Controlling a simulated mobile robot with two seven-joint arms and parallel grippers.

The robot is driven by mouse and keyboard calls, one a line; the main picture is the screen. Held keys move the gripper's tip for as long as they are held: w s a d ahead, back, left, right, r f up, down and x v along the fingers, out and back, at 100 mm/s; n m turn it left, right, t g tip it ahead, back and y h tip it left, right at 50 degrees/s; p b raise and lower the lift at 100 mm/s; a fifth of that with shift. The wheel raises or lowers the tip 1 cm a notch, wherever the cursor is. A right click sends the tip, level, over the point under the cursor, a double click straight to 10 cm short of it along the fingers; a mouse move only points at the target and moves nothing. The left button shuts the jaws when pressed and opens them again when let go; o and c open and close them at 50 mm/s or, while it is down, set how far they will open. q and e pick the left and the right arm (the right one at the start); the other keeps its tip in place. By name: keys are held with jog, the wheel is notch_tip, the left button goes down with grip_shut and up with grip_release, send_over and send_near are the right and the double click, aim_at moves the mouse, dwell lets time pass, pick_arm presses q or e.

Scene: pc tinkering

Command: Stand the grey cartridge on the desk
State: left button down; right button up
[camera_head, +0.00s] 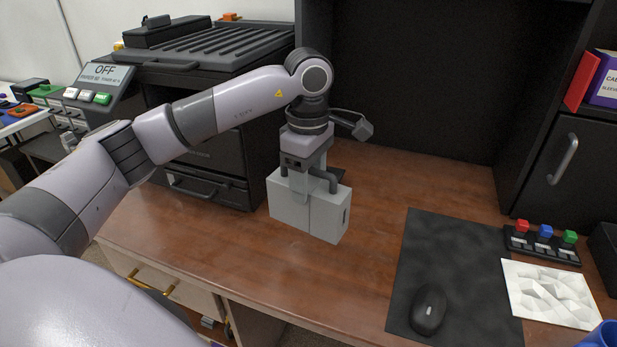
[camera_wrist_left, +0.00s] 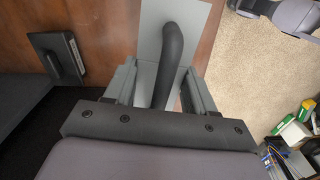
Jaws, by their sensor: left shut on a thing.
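The grey cartridge (camera_head: 310,208) is a box with a dark handle on top. It is upright at the left part of the wooden desk (camera_head: 375,215), and its base looks at or very near the desk top; I cannot tell if it touches. My left gripper (camera_head: 307,187) points down and is shut on the cartridge from above. In the left wrist view the cartridge (camera_wrist_left: 150,55) and its curved handle (camera_wrist_left: 172,55) show between my gripper's fingers (camera_wrist_left: 160,90). My right gripper is not in view.
A black mat (camera_head: 440,255) with a mouse (camera_head: 429,310) lies to the right. Beyond it are a block of coloured keys (camera_head: 543,243) and a white faceted panel (camera_head: 550,293). A dark printer-like machine (camera_head: 205,150) stands left. A flat dark handled thing (camera_wrist_left: 57,57) lies behind the cartridge.

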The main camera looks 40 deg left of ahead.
pick_arm(q)
notch_tip(320, 180, down, 8)
jog(key=b, duration=0.5)
jog(key=shift+f+b, duration=0.75)
jog(key=shift+f, duration=0.15)
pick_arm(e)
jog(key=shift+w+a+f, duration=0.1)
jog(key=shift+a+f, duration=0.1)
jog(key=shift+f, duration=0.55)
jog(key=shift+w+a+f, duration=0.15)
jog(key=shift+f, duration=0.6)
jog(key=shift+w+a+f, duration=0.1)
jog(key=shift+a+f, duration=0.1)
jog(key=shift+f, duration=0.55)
pick_arm(q)
jog(key=shift+f+b, duration=0.35)
jog(key=shift+f, duration=0.2)
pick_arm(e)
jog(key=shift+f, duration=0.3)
pick_arm(q)
jog(key=shift+c, duration=1.4)
grip_release()
